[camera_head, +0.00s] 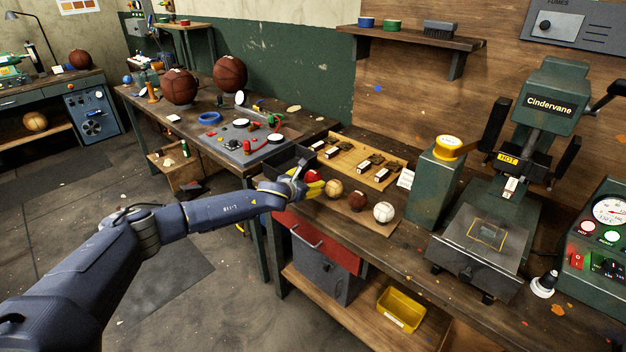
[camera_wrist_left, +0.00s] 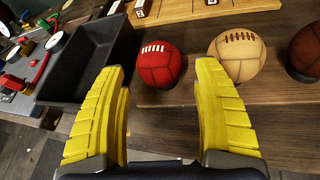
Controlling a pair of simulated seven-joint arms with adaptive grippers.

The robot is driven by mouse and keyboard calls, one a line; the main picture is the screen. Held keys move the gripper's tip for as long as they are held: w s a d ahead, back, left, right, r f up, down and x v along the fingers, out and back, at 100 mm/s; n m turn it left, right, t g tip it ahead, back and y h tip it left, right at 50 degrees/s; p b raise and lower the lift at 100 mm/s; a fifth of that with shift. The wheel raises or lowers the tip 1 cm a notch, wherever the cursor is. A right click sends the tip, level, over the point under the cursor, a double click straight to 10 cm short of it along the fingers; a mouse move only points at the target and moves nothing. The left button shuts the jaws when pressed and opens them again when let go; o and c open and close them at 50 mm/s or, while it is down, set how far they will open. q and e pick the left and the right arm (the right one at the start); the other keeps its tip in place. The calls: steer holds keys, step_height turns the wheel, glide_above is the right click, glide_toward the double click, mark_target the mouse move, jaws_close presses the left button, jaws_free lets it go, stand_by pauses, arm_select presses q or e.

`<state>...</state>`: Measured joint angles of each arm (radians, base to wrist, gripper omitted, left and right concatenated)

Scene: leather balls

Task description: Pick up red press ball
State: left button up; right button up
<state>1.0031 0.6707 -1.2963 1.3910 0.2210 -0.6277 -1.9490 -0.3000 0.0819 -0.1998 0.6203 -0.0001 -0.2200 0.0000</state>
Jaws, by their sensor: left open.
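The red ball (camera_wrist_left: 160,65) with white lacing sits on the bench in the left wrist view, ahead of and between the open yellow fingers of my left gripper (camera_wrist_left: 165,100). The gripper appears apart from it. In the head view the red ball (camera_head: 312,176) is partly hidden by my left gripper (camera_head: 299,182). A tan ball (camera_wrist_left: 238,56) stands just right of the red one, near the right finger. My right gripper is not in view.
A black tray (camera_wrist_left: 90,60) lies left of the red ball. A brown ball (camera_head: 357,201) and a white ball (camera_head: 383,212) continue the row to the right. A wooden board (camera_head: 345,158) with stamps lies behind. A green press (camera_head: 545,110) stands further right.

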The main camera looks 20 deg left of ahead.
mark_target(309, 180)
arm_select(q)
steer(key=shift+x, duration=1.65)
steer(key=shift+c, duration=0.5)
steer(key=c, duration=1)
